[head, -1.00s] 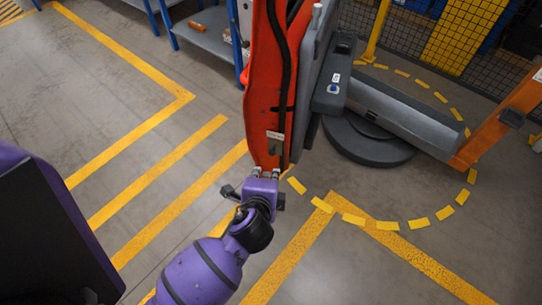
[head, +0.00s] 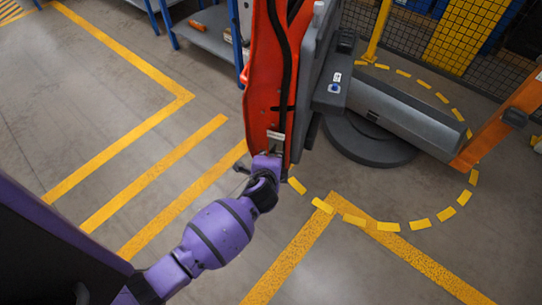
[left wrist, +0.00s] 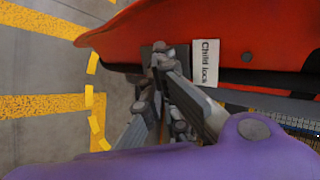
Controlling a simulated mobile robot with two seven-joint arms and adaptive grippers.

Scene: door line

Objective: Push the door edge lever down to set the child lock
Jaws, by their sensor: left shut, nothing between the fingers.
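The red door (head: 262,80) stands upright in the middle of the head view, its edge towards me. In the left wrist view, a white "Child lock" label (left wrist: 206,62) is on the red door edge (left wrist: 250,35). Beside it is a dark plate (left wrist: 148,54) where the lever seems to sit. My left gripper (left wrist: 165,62) is shut with its fingertips at this plate, left of the label. The fingers largely hide the lever, so its position and any contact are unclear. In the head view, my left gripper (head: 270,154) is just below the label (head: 275,137).
A blue-legged shelf (head: 210,40) and mesh fence (head: 400,40) are behind. The striped floor at left is clear.

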